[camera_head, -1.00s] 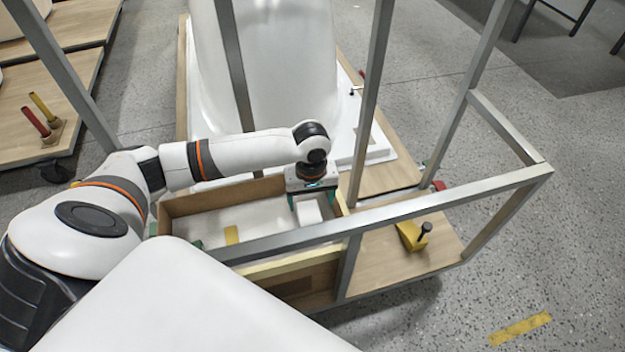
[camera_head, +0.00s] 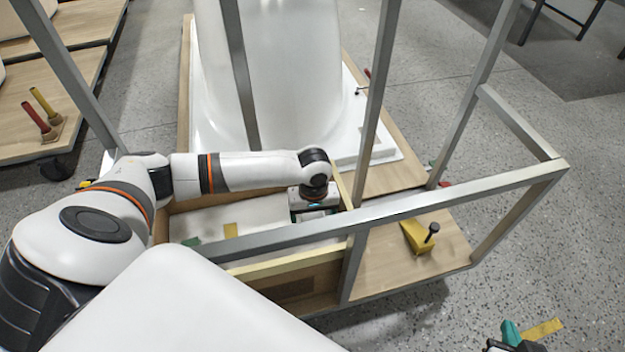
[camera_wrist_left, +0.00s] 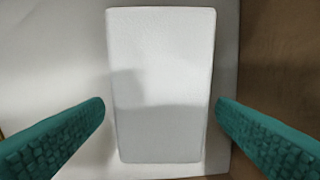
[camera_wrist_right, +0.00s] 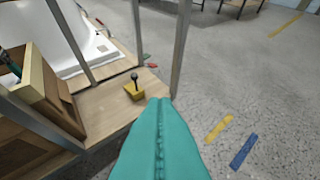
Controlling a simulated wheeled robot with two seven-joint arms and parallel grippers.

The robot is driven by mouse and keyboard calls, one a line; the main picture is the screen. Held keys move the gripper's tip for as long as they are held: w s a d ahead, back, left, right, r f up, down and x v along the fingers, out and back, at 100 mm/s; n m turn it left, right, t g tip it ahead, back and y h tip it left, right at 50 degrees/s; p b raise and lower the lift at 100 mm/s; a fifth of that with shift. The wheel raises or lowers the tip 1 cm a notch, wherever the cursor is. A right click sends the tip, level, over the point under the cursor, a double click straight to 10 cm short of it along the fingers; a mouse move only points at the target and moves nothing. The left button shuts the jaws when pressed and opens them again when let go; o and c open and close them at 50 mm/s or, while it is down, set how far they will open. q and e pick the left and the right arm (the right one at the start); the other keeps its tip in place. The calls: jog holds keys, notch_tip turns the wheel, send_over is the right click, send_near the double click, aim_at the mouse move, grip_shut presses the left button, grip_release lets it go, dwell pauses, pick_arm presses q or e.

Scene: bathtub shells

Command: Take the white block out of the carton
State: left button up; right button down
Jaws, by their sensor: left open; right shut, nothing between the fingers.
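The white block (camera_wrist_left: 160,85) fills the middle of the left wrist view, lying in the carton. In the head view it is hidden by my left gripper (camera_head: 315,212), which is lowered into the right end of the carton (camera_head: 162,222). The left gripper is open, with one green finger on each side of the block and gaps between. The carton's brown wall (camera_wrist_left: 282,70) is close on the right there. My right gripper (camera_wrist_right: 160,125) is shut and empty, away from the carton; in the head view it shows at the lower right.
A grey metal frame (camera_head: 450,205) rises around the wooden cart, one bar crossing in front of the carton. A white bathtub shell (camera_head: 290,70) stands behind. A yellow wedge with a black knob (camera_head: 416,238) sits on the cart's deck (camera_head: 385,265). Speckled floor lies open at right.

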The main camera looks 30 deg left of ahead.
pick_arm(q)
jog(key=shift+f, duration=0.7)
pick_arm(e)
jog(key=shift+w+a+r+t+y, duration=0.15)
jog(key=shift+w+a+r+t, duration=0.05)
jog(key=shift+w+r+t, duration=0.25)
jog(key=shift+w+a+r+t+y, duration=0.2)
jog(key=shift+w+r+t, duration=0.15)
jog(key=shift+r+t, duration=0.15)
pick_arm(q)
jog(key=shift+c, duration=0.3)
jog(key=c, duration=1)
jog(key=shift+r, duration=0.1)
